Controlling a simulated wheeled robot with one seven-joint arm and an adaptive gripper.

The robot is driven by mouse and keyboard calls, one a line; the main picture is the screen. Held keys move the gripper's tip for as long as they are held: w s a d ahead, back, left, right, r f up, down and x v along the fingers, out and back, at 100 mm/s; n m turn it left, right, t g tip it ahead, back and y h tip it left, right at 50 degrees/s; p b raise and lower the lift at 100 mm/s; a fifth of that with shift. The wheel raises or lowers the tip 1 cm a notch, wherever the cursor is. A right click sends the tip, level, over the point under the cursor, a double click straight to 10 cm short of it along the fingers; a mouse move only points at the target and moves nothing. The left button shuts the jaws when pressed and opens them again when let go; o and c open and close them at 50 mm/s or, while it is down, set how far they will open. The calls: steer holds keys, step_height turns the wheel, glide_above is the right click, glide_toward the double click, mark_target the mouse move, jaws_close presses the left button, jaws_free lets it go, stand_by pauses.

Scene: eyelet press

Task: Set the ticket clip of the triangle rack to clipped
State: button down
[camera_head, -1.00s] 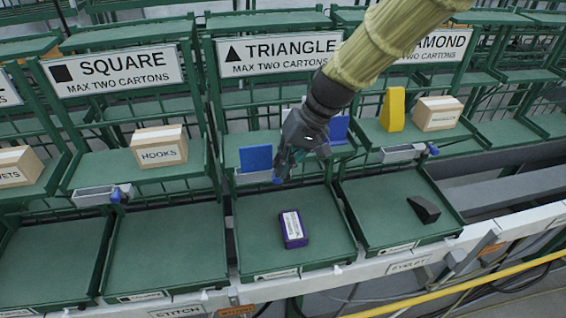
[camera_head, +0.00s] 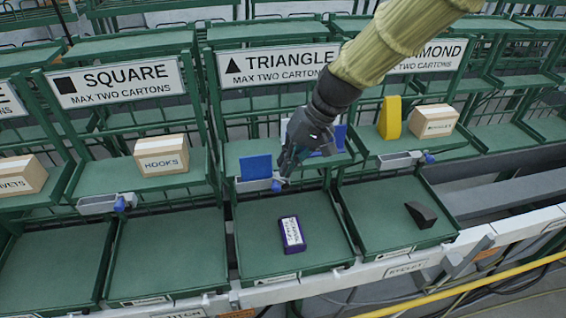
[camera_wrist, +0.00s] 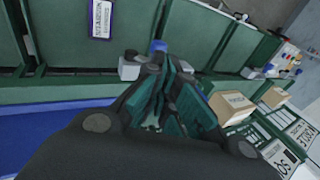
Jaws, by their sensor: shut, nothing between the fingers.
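The triangle rack carries a white TRIANGLE sign (camera_head: 282,64). Its ticket clip (camera_head: 256,186) is a small grey holder on the front edge of the upper shelf, with a blue knob (camera_head: 276,186) at its right end. My gripper (camera_head: 286,172) is shut and empty, pointing down just above and beside the knob. In the wrist view, my gripper (camera_wrist: 155,64) has its closed fingertips close to the blue knob (camera_wrist: 158,46), partly hiding the grey clip (camera_wrist: 130,68). I cannot tell whether they touch, nor read the clip's setting.
A blue panel (camera_head: 255,167) stands left of my gripper, and another blue piece (camera_head: 340,136) is partly behind it. A purple labelled box (camera_head: 291,234) lies in the tray below. A yellow block (camera_head: 390,118) and carton (camera_head: 433,118) stand on the diamond shelf.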

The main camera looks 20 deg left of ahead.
steer(key=b+v, duration=0.3)
steer(key=v, duration=0.8)
steer(key=shift+w+d, duration=0.25)
steer(key=shift+d, duration=0.3)
